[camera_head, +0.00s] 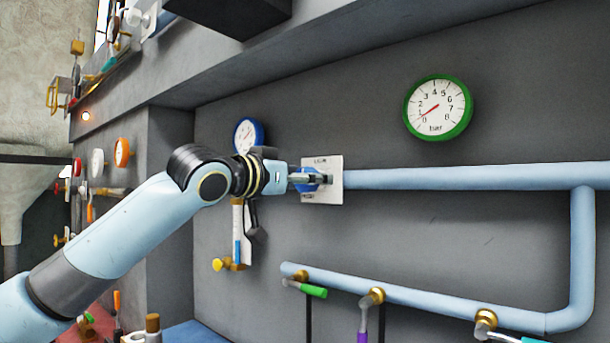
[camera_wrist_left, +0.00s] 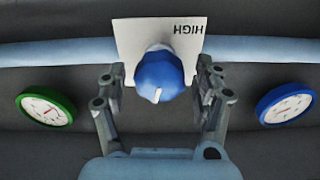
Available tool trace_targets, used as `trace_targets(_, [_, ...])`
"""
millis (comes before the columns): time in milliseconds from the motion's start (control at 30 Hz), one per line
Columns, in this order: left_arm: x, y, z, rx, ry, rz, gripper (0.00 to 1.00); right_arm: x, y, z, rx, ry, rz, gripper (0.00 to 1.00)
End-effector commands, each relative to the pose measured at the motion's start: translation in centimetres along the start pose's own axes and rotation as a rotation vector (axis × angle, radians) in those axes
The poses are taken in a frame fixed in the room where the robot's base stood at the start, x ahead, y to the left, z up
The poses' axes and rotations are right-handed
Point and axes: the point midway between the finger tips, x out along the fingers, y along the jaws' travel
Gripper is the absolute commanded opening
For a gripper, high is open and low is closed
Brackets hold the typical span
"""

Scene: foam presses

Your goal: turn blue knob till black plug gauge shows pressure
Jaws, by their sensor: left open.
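The blue knob (camera_head: 311,187) sits on a white label plate (camera_head: 336,181) on the grey wall. In the left wrist view the knob (camera_wrist_left: 160,76) shows a white mark at its lower edge, and the plate reads HIGH upside down. My left gripper (camera_head: 313,180) is at the knob. Its open fingers (camera_wrist_left: 160,72) stand on both sides of the knob with gaps between. I cannot make out a black-rimmed gauge. A green-rimmed gauge (camera_head: 438,107) has its needle low, between 0 and 2. A blue-rimmed gauge (camera_head: 249,135) is partly hidden behind my left arm. My right gripper is out of view.
A light blue pipe (camera_head: 470,177) runs right from the plate and bends down to a lower pipe (camera_head: 400,295) with several small valves. A white lever fitting (camera_head: 238,230) hangs below my left wrist.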

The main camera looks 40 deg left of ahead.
Motion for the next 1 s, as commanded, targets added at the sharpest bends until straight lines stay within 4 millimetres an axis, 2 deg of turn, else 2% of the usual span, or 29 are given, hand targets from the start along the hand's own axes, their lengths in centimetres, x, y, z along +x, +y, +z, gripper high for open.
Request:
trace_targets(233, [0.06, 0.01, 0.00, 0.000, 0.000, 0.000, 0.68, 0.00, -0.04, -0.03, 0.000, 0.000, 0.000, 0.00])
trace_targets(267, [0.06, 0.01, 0.00, 0.000, 0.000, 0.000, 0.66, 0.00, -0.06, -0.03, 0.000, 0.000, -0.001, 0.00])
trace_targets(667, [0.04, 0.01, -0.01, 0.000, 0.000, 0.000, 0.13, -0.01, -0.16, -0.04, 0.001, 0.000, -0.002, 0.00])
trace_targets(1000, [0.04, 0.03, -0.11, 0.048, -0.001, 0.000, 0.12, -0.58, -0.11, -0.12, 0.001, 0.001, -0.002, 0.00])
